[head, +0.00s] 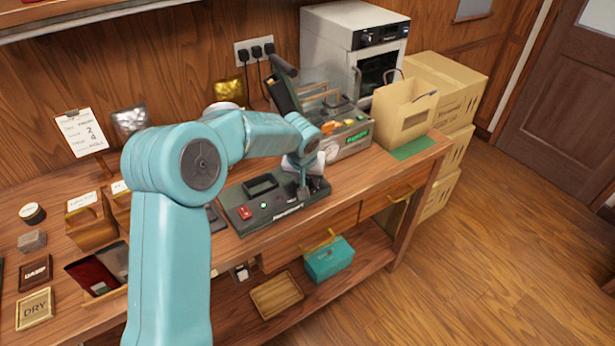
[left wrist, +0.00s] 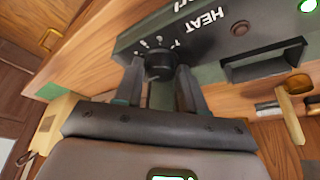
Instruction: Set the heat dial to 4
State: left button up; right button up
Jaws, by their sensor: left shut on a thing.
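The dark control panel (head: 270,214) lies on the workbench in the head view. It also shows upside down in the left wrist view (left wrist: 210,45), with the word HEAT beside a round black dial (left wrist: 158,64). My left gripper (left wrist: 158,80) has one finger on each side of the dial and is shut on it. Small white marks ring the dial, but I cannot read which one it points to. In the head view my left gripper (head: 304,188) is over the panel's right end and hides the dial. My right gripper is not in view.
A clipboard note (head: 80,132) stands at the left. A red switch (head: 245,213) is on the panel's left. Several small blocks and packets lie at the bench's left.

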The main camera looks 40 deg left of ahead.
pick_arm(q)
jog(key=m+p, duration=0.1)
jog(key=m+h, duration=0.1)
jog(key=m, duration=0.1)
jog(key=shift+a+r+m+p, duration=0.1)
jog(key=shift+a+m+p, duration=0.05)
jog(key=shift+m+p, duration=0.2)
jog(key=shift+m+t+h+p, duration=0.35)
jog(key=shift+m+h, duration=0.25)
jog(key=shift+m, duration=0.25)
jog(key=shift+a+m+h, duration=0.1)
jog(key=shift+m+h, duration=0.2)
jog(key=shift+m, duration=0.5)
jog(key=shift+m+h+b, duration=0.4)
jog(key=shift+m+h, duration=0.1)
jog(key=shift+m, duration=0.9)
jog(key=shift+g, duration=0.45)
jog(key=o, duration=1)
